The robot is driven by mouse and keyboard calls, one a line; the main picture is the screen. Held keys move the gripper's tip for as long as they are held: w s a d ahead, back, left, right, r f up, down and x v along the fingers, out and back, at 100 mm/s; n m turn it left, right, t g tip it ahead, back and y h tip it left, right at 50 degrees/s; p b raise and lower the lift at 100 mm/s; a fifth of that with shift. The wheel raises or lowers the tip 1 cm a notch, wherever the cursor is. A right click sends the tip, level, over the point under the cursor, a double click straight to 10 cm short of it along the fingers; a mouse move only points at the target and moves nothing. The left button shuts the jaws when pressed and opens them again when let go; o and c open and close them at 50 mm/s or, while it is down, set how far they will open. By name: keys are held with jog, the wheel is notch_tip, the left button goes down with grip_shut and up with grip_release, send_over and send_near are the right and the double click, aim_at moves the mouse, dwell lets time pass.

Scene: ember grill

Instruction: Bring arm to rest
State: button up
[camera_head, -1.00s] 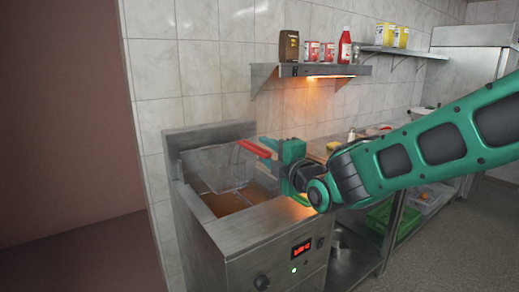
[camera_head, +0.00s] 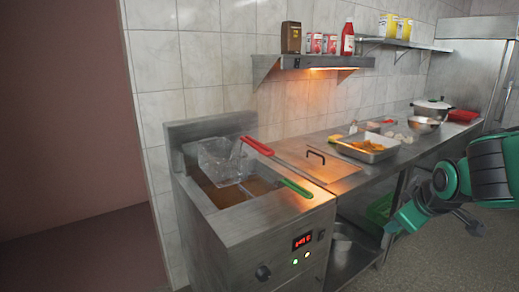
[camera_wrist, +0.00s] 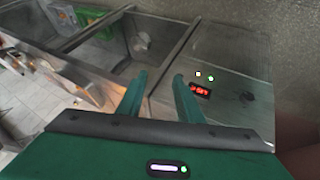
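My gripper (camera_head: 392,228) is at the right of the head view, low in front of the counter and clear of the fryer (camera_head: 262,222). In the wrist view its two fingers (camera_wrist: 160,76) stand apart with nothing between them. The arm is bent back toward the right edge. In the fryer, a wire basket (camera_head: 220,163) with a red handle (camera_head: 257,145) sits raised at the left. A green handle (camera_head: 297,188) sticks out over the fryer's right rim; its basket is hard to make out.
The fryer's panel shows a lit red display (camera_head: 302,240). The counter holds a metal tray of orange food (camera_head: 368,148), a steel bowl (camera_head: 424,124) and a lidded pot (camera_head: 432,107). A green crate (camera_head: 379,208) sits beneath. A wall shelf (camera_head: 320,63) holds bottles and cans. Floor is open at lower right.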

jog(key=s+d+f+m+g, duration=0.1)
jog(key=s+m, duration=0.3)
jog(key=s, duration=0.4)
jog(key=s+d+f+m+g+y, duration=0.1)
jog(key=s+d+m+g, duration=0.2)
jog(key=s, duration=0.5)
jog(key=s+d+f+m+g, duration=0.1)
jog(key=s+f+m+g, duration=0.1)
jog(key=s+m, duration=0.3)
jog(key=s+g, duration=0.1)
jog(key=s, duration=0.3)
jog(key=shift+d+m+g, duration=0.3)
jog(key=shift+d+g, duration=0.1)
jog(key=shift+w, duration=0.1)
